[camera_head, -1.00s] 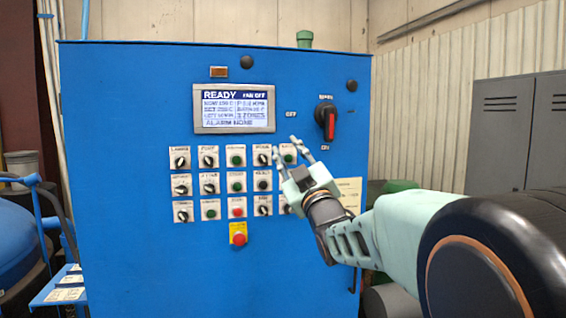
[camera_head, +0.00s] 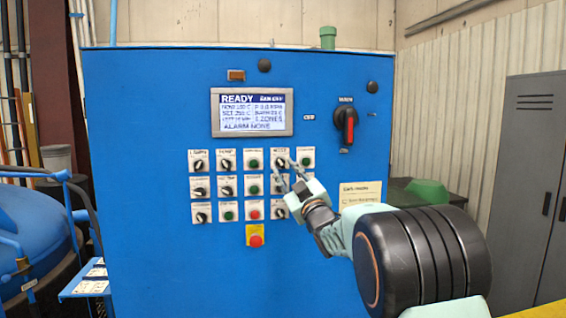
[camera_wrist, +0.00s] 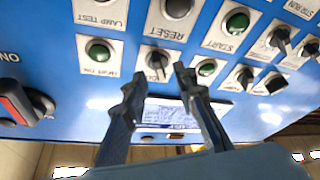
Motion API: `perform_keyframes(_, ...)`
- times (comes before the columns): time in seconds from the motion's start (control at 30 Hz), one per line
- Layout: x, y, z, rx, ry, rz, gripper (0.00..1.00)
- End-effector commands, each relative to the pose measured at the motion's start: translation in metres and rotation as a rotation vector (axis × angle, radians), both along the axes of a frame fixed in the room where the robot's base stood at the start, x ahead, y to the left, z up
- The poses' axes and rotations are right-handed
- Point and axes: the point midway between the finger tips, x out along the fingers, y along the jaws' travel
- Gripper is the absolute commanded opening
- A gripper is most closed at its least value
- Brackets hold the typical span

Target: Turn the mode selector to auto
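The mode selector (camera_head: 279,161) is a small black rotary knob on a white plate, in the top row of the blue panel, second from the right. It also shows in the wrist view (camera_wrist: 156,64), between and just beyond my fingertips. My gripper (camera_head: 286,172) is open in front of the panel, its two fingers apart. In the wrist view the open fingers (camera_wrist: 157,77) stand one on each side of the knob and partly cover its plate. I cannot tell whether either finger touches it, and its setting is hard to read.
Green buttons flank the knob (camera_wrist: 98,50) (camera_wrist: 207,68). Other knobs and buttons surround it, with a red emergency stop (camera_head: 255,240) below. A red-handled main switch (camera_head: 348,126) is to the right. The display (camera_head: 252,112) reads READY. A grey locker (camera_head: 520,180) stands right.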

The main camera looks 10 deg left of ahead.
Motion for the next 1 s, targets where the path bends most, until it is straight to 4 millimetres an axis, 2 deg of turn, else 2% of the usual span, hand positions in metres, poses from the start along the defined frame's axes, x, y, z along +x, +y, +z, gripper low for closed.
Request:
perform_keyframes(0.2,0.018,0.009,0.008,0.000,0.000,0.000,0.26)
perform_keyframes(0.6,0.023,0.012,0.009,0.000,0.000,0.000,0.26)
perform_keyframes(0.83,0.023,0.012,0.009,0.000,0.000,0.000,0.02)
perform_keyframes(1.0,0.023,0.012,0.009,0.000,0.000,0.000,0.00)
